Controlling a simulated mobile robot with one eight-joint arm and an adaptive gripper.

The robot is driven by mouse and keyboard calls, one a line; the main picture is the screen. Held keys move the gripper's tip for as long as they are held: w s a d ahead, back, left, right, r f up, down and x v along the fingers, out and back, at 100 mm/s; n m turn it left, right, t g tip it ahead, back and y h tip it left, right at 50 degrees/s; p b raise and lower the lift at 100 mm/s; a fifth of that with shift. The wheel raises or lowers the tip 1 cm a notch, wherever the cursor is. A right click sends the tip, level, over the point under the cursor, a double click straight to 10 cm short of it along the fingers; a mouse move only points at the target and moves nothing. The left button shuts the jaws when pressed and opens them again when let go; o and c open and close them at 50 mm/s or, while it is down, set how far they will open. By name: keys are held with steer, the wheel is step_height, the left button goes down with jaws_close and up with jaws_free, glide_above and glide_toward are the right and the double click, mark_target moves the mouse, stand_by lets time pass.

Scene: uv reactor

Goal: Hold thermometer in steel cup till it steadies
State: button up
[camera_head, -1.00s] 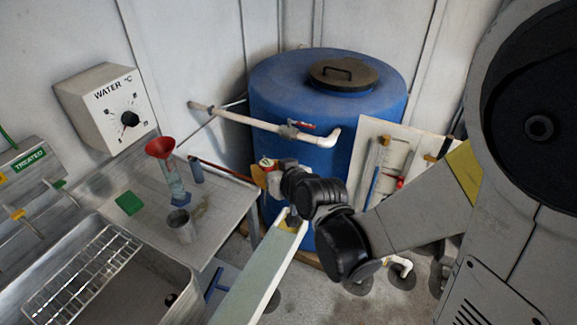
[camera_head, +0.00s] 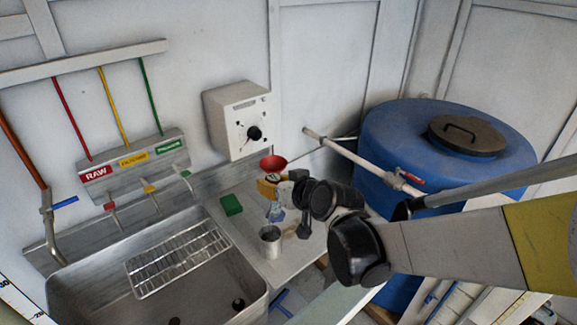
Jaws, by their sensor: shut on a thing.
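The steel cup (camera_head: 270,243) stands upright and open on the counter, to the right of the sink. My gripper (camera_head: 268,186) has orange fingers and is above and behind the cup in this view, apart from it. It is shut on a small, pale, round-faced piece, which looks like the head of the thermometer (camera_head: 272,178). I cannot make out its stem or its reading at this size. My wrist and arm come in from the right and hide part of the counter.
A red funnel (camera_head: 273,162) and a clear vessel (camera_head: 276,211) stand close to my gripper. A green block (camera_head: 231,205) lies left of the cup. The sink (camera_head: 75,285) holds a wire rack (camera_head: 178,260). A blue tank (camera_head: 400,135) stands right, beside a pipe (camera_head: 352,155).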

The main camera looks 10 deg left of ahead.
step_height(320, 180, down, 10)
steer(key=b, duration=0.8)
steer(key=shift+f, duration=0.15)
stand_by(6.4)
